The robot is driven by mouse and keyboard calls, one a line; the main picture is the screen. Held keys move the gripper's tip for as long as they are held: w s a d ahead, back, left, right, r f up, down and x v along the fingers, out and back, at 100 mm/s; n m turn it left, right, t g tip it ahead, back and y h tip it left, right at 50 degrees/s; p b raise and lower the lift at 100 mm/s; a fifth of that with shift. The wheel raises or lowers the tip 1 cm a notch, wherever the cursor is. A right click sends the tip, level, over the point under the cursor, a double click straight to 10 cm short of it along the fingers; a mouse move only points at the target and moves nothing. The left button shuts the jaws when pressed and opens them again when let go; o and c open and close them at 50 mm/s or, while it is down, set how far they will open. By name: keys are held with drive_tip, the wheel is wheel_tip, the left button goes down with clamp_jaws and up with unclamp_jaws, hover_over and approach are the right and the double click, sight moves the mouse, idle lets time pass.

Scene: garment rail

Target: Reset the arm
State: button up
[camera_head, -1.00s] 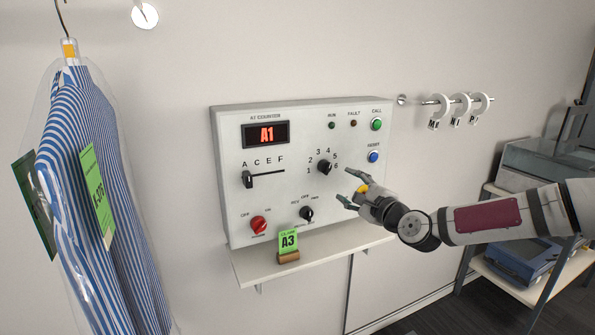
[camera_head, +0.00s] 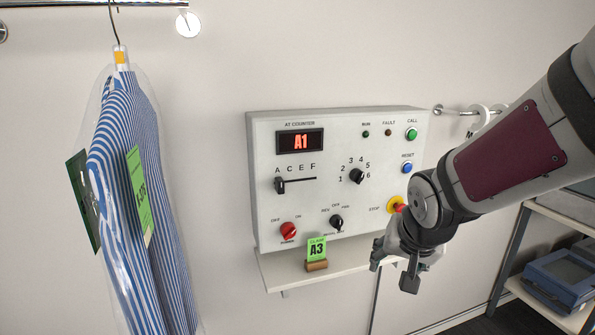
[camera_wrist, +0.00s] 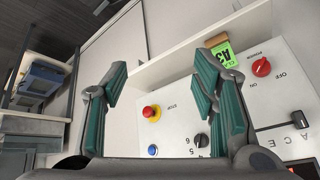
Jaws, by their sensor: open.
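My gripper (camera_head: 392,268) hangs in front of the lower right of the control panel, fingers pointing down, beside the shelf. In the wrist view my gripper (camera_wrist: 160,95) has its green-padded fingers spread wide with nothing between them but the panel and wall behind. The control panel (camera_head: 345,138) is a white wall box; its display (camera_head: 300,141) reads A1. It carries a letter slider (camera_head: 280,185), a number knob (camera_head: 356,176), a red power knob (camera_head: 290,231), a black mode knob (camera_head: 337,222) and a red-and-yellow stop button (camera_head: 397,204). My wrist partly covers the panel's right edge.
A green claim card A3 (camera_head: 317,249) stands in a wooden holder on the shelf (camera_head: 275,268) under the panel. A bagged striped shirt (camera_head: 135,190) hangs at the left. Tag rings on a peg (camera_head: 462,112) and a rack with blue trays (camera_head: 560,275) are at the right.

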drive_tip(key=s+r+n, duration=0.2)
drive_tip(key=s+r, duration=0.2)
drive_tip(key=s, duration=0.6)
drive_tip(key=s+r+n+g, duration=0.1)
drive_tip(key=s+r, duration=0.3)
drive_tip(key=s, duration=0.7)
drive_tip(key=shift+s+d+n+y, duration=0.2)
drive_tip(key=shift+s+n+y, duration=0.1)
drive_tip(key=shift+n, duration=0.3)
drive_tip(key=shift+w, duration=0.1)
